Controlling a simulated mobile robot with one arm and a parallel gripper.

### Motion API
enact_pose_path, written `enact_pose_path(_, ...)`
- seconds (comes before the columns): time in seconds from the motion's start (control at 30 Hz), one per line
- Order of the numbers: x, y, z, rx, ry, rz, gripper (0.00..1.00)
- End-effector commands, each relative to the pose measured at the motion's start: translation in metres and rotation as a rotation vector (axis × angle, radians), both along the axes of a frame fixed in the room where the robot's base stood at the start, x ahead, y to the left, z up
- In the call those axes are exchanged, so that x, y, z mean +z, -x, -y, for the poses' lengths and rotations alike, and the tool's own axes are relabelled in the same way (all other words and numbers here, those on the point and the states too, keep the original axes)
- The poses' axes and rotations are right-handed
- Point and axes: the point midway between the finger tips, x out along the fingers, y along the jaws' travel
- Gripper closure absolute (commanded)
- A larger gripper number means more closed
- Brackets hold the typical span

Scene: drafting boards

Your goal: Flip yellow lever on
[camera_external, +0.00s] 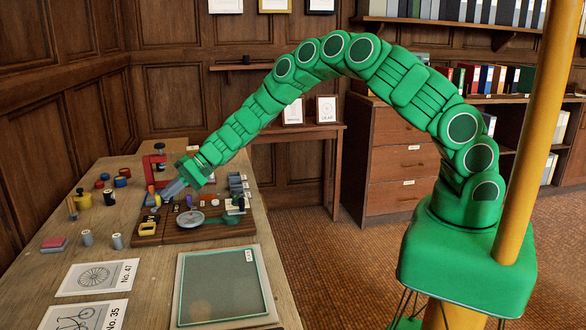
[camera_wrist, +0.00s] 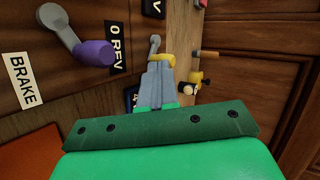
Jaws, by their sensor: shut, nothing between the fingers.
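In the wrist view a yellow lever handle (camera_wrist: 162,60) on a grey stem (camera_wrist: 154,43) shows just past my fingertips. My gripper (camera_wrist: 156,70) has its two grey fingers together, with nothing held. The fingertips overlap the handle's near edge in the picture; I cannot tell whether they touch it. In the external view my gripper (camera_external: 160,197) is low over the left side of the wooden control board (camera_external: 182,236), and a small yellow piece (camera_external: 150,200) shows beside its tip. Part of the lever is hidden behind the fingers.
A purple-handled lever (camera_wrist: 95,53) with a grey arm is left of the fingers, near the BRAKE label (camera_wrist: 22,80). A red clamp-like frame (camera_external: 152,166) stands behind my gripper.

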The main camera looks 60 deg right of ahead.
Motion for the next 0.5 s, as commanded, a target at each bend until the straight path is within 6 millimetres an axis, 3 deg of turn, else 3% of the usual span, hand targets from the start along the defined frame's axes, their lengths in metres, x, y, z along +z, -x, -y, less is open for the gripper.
enact_pose_path(0.5, -0.001, -0.012, 0.000, 0.186, 0.003, 0.002, 1.00)
